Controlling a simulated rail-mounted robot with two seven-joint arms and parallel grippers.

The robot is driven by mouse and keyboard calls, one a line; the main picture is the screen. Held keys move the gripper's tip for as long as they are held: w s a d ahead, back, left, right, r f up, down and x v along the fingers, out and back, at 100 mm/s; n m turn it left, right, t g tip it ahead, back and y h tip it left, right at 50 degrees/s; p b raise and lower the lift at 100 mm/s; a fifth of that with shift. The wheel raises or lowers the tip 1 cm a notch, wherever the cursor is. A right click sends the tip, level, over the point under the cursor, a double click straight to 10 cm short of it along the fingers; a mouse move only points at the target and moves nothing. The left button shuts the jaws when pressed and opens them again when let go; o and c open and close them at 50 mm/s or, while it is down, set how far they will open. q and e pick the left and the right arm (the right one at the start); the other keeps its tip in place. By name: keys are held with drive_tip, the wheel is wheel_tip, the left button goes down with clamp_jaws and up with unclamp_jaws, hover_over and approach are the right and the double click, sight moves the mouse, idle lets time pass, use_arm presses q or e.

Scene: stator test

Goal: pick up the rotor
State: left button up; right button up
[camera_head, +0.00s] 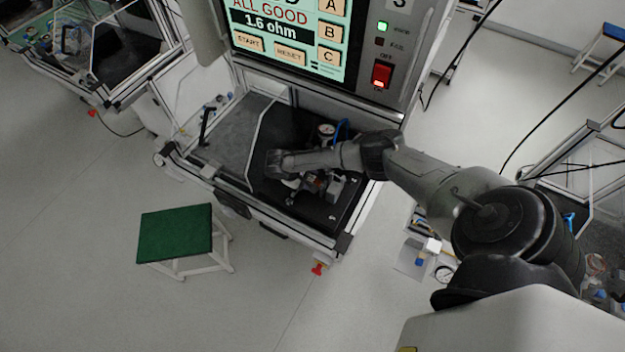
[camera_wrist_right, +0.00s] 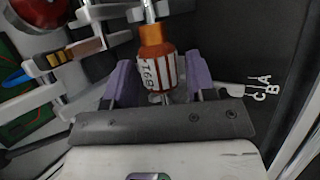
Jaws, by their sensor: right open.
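The rotor (camera_wrist_right: 158,68) shows in the right wrist view as a copper-orange and white cylinder marked "168", with a metal shaft at its upper end. My right gripper (camera_wrist_right: 160,84) has its two purple fingers apart, one on each side of the rotor. Whether a finger touches it I cannot tell. In the head view my right gripper (camera_head: 292,182) is low over the dark bench top, partly hidden by my wrist, and the rotor is too small to make out surely. My left gripper is not in view.
The test bench (camera_head: 225,150) carries a screen (camera_head: 290,35) reading "ALL GOOD" and "1.6 ohm", and a red switch (camera_head: 381,74). A gauge (camera_head: 326,130) stands behind my wrist. A metal fixture (camera_wrist_right: 55,60) is left of the rotor. A green-topped stool (camera_head: 175,233) stands in front.

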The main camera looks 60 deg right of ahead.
drive_tip(key=c, duration=0.8)
wheel_tip(320, 180, up, 9)
drive_tip(key=shift+f+p, duration=0.1)
drive_tip(key=shift+p, duration=0.25)
drive_tip(key=shift+c, duration=0.2)
drive_tip(key=shift+r, duration=0.6)
wheel_tip(320, 180, up, 5)
drive_tip(key=p, duration=0.6)
